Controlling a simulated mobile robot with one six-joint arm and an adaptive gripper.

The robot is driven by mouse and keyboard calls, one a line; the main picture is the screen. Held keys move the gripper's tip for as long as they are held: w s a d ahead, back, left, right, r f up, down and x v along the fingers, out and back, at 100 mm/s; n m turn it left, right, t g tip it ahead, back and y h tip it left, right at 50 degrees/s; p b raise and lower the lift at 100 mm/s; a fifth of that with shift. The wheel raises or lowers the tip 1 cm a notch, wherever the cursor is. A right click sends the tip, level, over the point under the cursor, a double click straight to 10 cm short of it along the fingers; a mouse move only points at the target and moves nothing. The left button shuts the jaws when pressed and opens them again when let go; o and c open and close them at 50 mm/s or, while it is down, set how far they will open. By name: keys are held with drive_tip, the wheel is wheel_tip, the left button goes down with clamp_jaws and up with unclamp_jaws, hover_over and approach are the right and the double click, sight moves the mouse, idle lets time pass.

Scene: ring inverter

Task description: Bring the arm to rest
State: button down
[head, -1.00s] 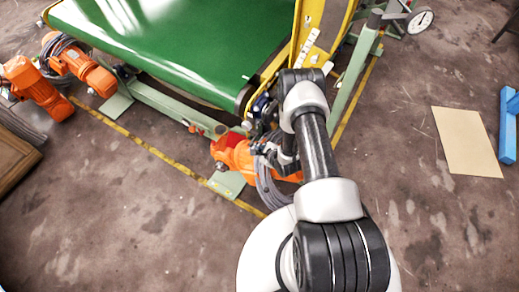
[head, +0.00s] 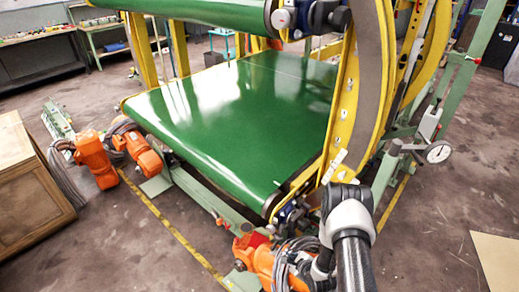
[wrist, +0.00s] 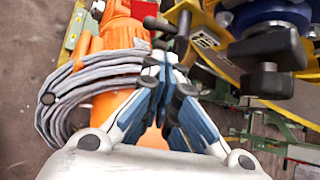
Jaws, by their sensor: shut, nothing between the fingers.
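My gripper (wrist: 168,75) shows in the wrist view with its blue-and-white fingers together and nothing between them. It points at an orange motor (wrist: 100,42) with grey coiled cable (wrist: 75,90) beside it; I cannot tell whether they touch. In the head view my arm (head: 352,240) rises from the bottom edge at the right of the machine's near corner. The gripper itself is hidden behind the arm there. The orange motor (head: 262,262) shows just left of the arm.
A green conveyor belt (head: 240,120) in a yellow ring frame (head: 345,100) stands right beyond the arm. More orange motors (head: 95,160) and a wooden cabinet (head: 30,190) stand at the left. Floor (head: 425,225) is open at the right.

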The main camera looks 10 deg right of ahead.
drive_tip(key=w+d+r+n+g+h, duration=0.1)
drive_tip(key=w+r+n, duration=0.3)
drive_tip(key=r, duration=0.9)
drive_tip(key=w+d+r+n+g+h, duration=0.15)
drive_tip(key=r+n, duration=0.35)
drive_tip(key=r, duration=0.8)
drive_tip(key=s+a+r+n, duration=0.2)
drive_tip(key=s+r+n, duration=0.15)
drive_tip(key=r, duration=0.45)
drive_tip(key=s+a+r+n, duration=0.1)
drive_tip(key=s+r+n, duration=0.25)
drive_tip(key=r, duration=0.35)
drive_tip(key=s+a+r+n, duration=0.2)
drive_tip(key=s+r+n, duration=0.1)
drive_tip(key=s, duration=0.6)
drive_tip(key=s+a+r+n+g, duration=0.1)
drive_tip(key=s+a+r+n, duration=0.2)
drive_tip(key=s, duration=0.6)
drive_tip(key=s+a+r+n+g, duration=0.1)
drive_tip(key=s+r+n, duration=0.3)
drive_tip(key=s, duration=0.5)
drive_tip(key=shift+a+r+y, duration=0.45)
drive_tip(key=shift+a+r, duration=0.2)
drive_tip(key=shift+a, duration=0.05)
